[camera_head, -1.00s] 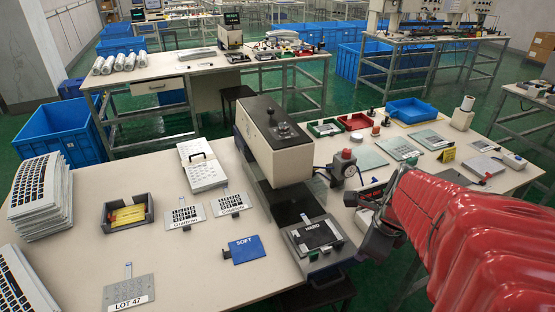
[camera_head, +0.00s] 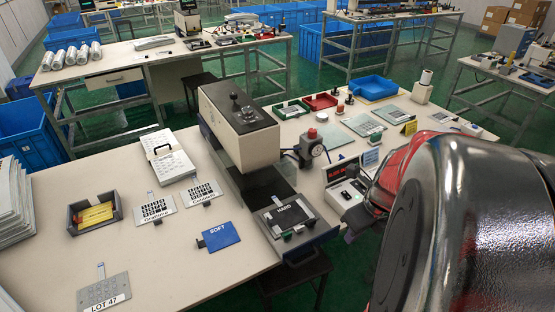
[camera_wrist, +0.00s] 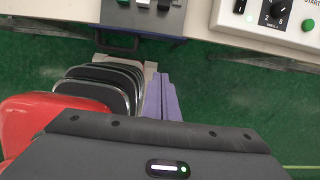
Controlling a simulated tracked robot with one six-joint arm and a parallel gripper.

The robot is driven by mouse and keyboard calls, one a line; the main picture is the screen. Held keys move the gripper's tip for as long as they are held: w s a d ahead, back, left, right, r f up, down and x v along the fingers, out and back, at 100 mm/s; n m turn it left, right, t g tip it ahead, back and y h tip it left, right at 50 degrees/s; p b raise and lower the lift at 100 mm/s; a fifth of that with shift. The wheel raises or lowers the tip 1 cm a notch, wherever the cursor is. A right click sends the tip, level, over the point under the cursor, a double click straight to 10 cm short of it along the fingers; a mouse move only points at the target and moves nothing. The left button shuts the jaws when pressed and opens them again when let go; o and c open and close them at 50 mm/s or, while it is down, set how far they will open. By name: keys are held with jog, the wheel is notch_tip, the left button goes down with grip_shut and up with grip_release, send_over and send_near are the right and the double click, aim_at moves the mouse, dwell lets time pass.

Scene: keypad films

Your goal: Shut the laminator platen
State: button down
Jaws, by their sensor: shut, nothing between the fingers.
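The laminator appears to be the cream press with a dark top (camera_head: 240,125), in the middle of the head view; I cannot tell which part is its platen. A dark drawer-like tray (camera_head: 318,238) sticks out from its front, with a plate marked HARD (camera_head: 287,216) on it. Its front handle shows in the wrist view (camera_wrist: 118,41). My gripper (camera_wrist: 159,76) is shut and empty, its two purple fingers side by side. It is beyond the table's front edge, to the right of the tray, apart from it.
A white control box (camera_head: 346,192) with a red display and knobs stands right of the tray; it also shows in the wrist view (camera_wrist: 262,22). A blue SOFT plate (camera_head: 220,236) lies left. Green floor is open before the table.

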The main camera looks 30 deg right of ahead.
aim_at(333, 237)
jog(key=shift+w+a+f, duration=0.1)
jog(key=shift+w+f, duration=0.95)
jog(key=shift+f, duration=0.4)
jog(key=shift+w+d+f, duration=0.1)
jog(key=shift+w+f, duration=0.9)
jog(key=shift+f, duration=0.4)
jog(key=shift+w+a+f, duration=0.1)
jog(key=shift+w+f, duration=0.95)
jog(key=shift+f, duration=0.4)
